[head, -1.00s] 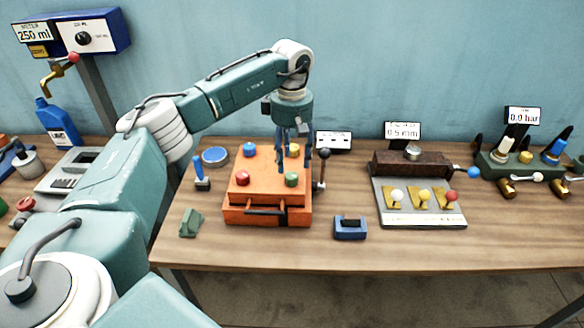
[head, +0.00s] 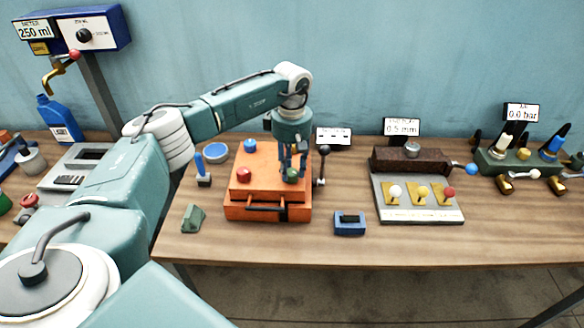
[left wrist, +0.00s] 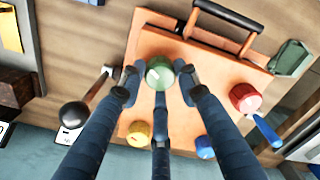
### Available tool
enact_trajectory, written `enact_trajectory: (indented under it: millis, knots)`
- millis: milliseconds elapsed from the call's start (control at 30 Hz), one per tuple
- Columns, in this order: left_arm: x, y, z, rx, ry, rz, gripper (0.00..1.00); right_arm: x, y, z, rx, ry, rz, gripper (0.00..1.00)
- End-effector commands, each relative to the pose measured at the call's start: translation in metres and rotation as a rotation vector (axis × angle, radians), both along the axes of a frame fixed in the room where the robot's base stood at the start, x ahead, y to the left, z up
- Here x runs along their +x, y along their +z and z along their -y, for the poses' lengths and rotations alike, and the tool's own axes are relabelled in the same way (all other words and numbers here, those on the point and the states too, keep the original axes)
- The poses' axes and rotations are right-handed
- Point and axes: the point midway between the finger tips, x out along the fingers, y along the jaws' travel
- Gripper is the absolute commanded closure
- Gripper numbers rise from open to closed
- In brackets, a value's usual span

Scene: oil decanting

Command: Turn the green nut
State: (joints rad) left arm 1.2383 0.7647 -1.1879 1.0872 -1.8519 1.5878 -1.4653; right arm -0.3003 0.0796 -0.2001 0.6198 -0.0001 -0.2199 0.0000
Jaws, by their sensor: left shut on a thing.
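The green nut (left wrist: 160,73) sits on the front right corner of the top of an orange box (head: 235,207). It also shows partly in the head view (head: 292,174). My left gripper (head: 292,176) points straight down over this corner. In the left wrist view its blue fingers (left wrist: 158,78) close around the green nut from several sides. The box also carries a red nut (left wrist: 245,97), a yellow nut (left wrist: 139,134) and a blue nut (left wrist: 204,147). My right gripper is in neither view.
A lever with a black knob (head: 324,150) stands close to the box's right side. A blue block (head: 349,224) and a green block (head: 193,218) lie in front. A brown-topped fixture (head: 410,160) stands to the right. Bare table shows along the front edge.

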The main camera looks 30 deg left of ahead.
Motion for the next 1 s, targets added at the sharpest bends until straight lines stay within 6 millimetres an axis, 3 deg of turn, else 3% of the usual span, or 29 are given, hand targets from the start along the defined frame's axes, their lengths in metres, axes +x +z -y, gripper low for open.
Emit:
enact_trajectory:
  millis: [367, 1000]
  knots:
    - [0.0, -0.002, 0.003, -0.005, 0.084, -0.002, 0.94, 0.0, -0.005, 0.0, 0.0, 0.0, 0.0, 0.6]
    - [0.001, -0.002, 0.004, -0.007, 0.645, -0.003, 0.94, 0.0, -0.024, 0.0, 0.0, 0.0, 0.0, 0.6]
